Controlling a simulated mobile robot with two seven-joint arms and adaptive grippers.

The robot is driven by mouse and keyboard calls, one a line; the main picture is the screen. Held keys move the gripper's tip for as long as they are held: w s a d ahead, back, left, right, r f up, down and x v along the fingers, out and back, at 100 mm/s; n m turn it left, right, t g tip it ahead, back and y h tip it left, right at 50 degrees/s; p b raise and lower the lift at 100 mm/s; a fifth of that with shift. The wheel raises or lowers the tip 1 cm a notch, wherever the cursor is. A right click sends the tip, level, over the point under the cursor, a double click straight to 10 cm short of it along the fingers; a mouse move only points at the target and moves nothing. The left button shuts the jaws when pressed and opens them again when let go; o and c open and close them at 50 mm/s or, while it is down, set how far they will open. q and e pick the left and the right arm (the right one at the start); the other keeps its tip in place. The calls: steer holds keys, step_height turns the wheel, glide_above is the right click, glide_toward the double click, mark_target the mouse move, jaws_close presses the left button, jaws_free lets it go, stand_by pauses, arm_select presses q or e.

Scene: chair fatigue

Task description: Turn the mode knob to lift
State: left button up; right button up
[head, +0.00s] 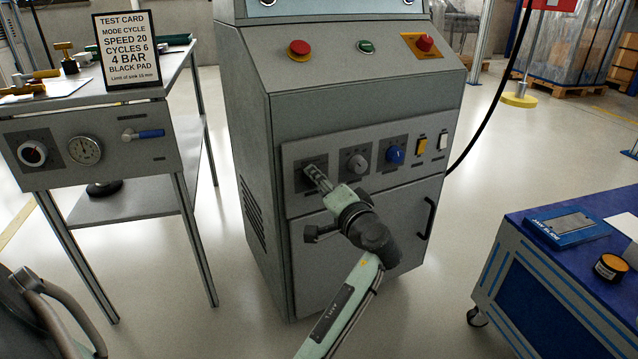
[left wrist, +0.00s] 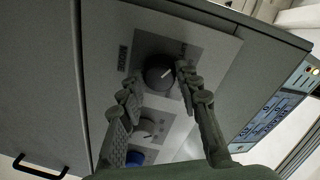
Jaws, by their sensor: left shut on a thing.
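The mode knob (left wrist: 157,75) is a dark round knob with a white pointer line, on a grey plate with the label MODE beside it in the left wrist view. The pointer slants up and right in that picture. My left gripper (left wrist: 156,82) is shut on the knob, one finger on each side. In the head view my left gripper (head: 315,174) reaches the leftmost plate of the control panel (head: 335,204) and hides most of the knob there. My right gripper is not in view.
Right of the mode knob are a grey knob (head: 357,163), a blue knob (head: 396,155) and two switches (head: 421,146). A red stop button (head: 299,47) is above. A test card (head: 126,50) stands on the left bench; a blue cart (head: 555,262) stands right.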

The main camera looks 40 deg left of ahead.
arm_select(q)
steer(key=o, duration=1.2)
steer(key=shift+c, duration=0.2)
